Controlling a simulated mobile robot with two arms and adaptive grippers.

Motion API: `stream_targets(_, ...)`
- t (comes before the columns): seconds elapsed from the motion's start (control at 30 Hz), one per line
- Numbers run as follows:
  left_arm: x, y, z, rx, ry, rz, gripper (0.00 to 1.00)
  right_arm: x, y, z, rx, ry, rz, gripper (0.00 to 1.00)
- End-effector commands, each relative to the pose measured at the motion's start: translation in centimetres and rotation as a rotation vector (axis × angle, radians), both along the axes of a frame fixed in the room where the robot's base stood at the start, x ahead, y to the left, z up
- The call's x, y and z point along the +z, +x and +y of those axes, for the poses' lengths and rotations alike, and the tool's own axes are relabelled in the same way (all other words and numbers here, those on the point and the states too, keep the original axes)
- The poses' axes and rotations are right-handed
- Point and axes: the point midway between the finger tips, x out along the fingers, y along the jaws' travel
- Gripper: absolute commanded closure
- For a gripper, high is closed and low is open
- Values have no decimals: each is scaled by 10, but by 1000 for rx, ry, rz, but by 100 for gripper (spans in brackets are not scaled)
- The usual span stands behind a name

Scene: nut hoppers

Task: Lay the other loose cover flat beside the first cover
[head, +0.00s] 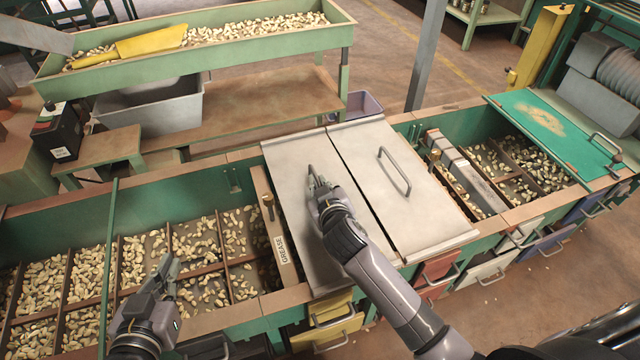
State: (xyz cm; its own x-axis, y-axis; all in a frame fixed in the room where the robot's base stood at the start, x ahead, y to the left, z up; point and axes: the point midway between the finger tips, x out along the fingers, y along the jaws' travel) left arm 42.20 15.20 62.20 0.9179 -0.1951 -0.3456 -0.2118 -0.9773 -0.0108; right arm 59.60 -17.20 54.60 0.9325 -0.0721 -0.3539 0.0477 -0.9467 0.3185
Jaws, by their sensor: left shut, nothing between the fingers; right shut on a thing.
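Two grey metal covers lie side by side across the green hopper in the head view. The right-hand cover (415,205) lies flat with its bar handle (394,171) free. The left-hand cover (293,165) looks flat, with a narrow dark gap between the two. My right gripper (314,178) is over the left-hand cover, shut on what looks like its handle, which the fingers and wrist mostly hide. My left gripper (172,267) is shut and empty above the nut compartments, left of the covers.
A wooden strip labelled GREASE (268,220) runs beside the left-hand cover. Open compartments of nuts (75,270) lie left, more at right. A grey bar (468,170) crosses the right opening. A green lid (545,130) with spilled material covers the far right. Drawers (333,322) line the front.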

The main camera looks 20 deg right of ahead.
Motion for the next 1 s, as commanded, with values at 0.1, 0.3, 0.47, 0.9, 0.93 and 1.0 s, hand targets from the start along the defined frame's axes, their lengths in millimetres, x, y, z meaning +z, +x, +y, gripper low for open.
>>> stream_targets(0.1,1,1,-1,-1,-2,-10,100,0,0,0,0,-1,-1,100)
stream_targets(0.3,4,2,-1,-2,-6,-20,100,-1,0,0,0,-1,0,86)
stream_targets(0.47,3,1,-1,-2,-6,-18,100,-1,0,0,0,-1,0,76)
stream_targets(0.9,3,2,-1,-3,-4,-15,100,-3,-3,0,0,-1,5,69)
stream_targets(0.93,3,2,-1,-3,-5,-16,100,-2,-5,0,0,0,4,69)
stream_targets(1.0,3,1,-1,-2,-4,-16,100,1,-11,1,0,1,4,69)
